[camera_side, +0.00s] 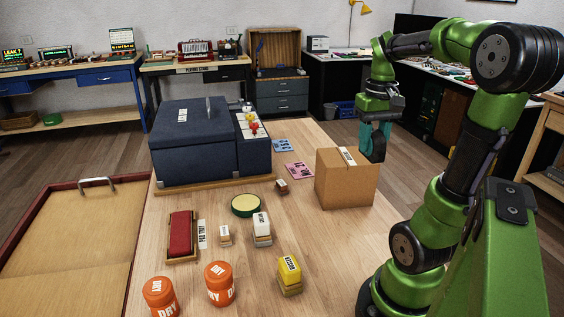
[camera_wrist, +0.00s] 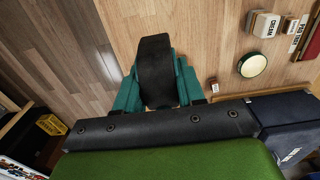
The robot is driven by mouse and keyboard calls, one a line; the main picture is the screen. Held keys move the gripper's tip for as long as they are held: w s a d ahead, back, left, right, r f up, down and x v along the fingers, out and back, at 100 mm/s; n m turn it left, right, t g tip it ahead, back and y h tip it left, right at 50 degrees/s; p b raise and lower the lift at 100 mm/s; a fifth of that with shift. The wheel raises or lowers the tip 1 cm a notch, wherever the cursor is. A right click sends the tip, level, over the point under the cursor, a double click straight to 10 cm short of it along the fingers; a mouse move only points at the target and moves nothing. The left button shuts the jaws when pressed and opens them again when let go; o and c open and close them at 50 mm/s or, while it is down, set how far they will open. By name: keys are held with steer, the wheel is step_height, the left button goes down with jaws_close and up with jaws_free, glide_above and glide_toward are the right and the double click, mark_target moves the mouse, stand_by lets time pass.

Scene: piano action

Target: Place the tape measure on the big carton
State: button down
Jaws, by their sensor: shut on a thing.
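The big carton (camera_side: 338,184) is a closed brown cardboard box with a pale label strip on top, standing on the right part of the wooden table. My gripper (camera_side: 375,136) has teal fingers and is shut on a dark, rounded thing, taken as the tape measure (camera_side: 379,149). In the side view it hangs by the carton's upper right edge; whether it is over or behind the box is hard to tell. The wrist view shows the black tape measure (camera_wrist: 155,72) between the teal fingers (camera_wrist: 157,88). I cannot make out the carton there.
A large dark blue case (camera_side: 190,145) stands at the table's back left. A round green-rimmed tin (camera_side: 245,205), small labelled blocks, a red pad (camera_side: 181,233) and two orange jars (camera_side: 219,283) lie in front. Pink (camera_side: 298,171) and blue cards lie left of the carton.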

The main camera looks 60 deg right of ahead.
step_height(320, 180, down, 3)
steer(key=shift+d, duration=0.15)
glide_above(347, 156)
steer(key=shift+s+f, duration=0.15)
steer(key=shift+f, duration=2.45)
steer(key=shift+f, duration=0.15)
steer(key=c, duration=0.7)
jaws_free()
